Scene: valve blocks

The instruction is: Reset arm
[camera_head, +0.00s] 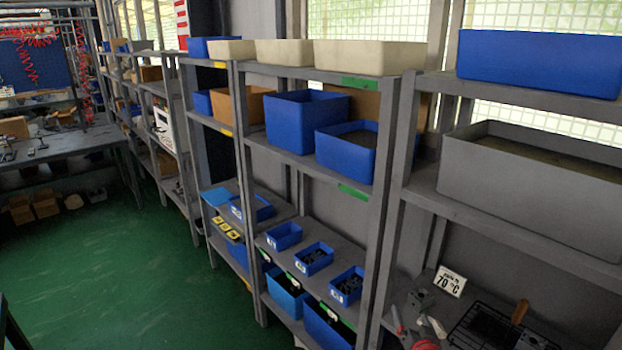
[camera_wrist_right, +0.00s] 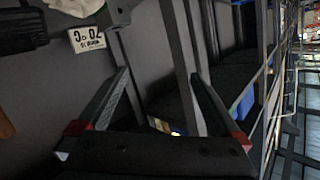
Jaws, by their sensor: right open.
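My right gripper (camera_wrist_right: 160,76) shows in the right wrist view. Its two dark fingers with red parts stand wide apart, and nothing is between them. Past the fingers are dark shelf panels and posts. The same sign (camera_head: 450,281) stands on the lower right shelf in the head view. A grey valve block (camera_head: 419,300) sits left of it. I cannot clearly make out either arm in the head view. My left gripper is not seen.
A black crate (camera_head: 492,331) lies right of the sign. Red and white items (camera_head: 428,341) lie at the bottom edge. A large grey bin (camera_head: 535,185) stands on the shelf above. Shelves with blue bins (camera_head: 305,120) run leftward. The green floor (camera_head: 110,270) at left is free.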

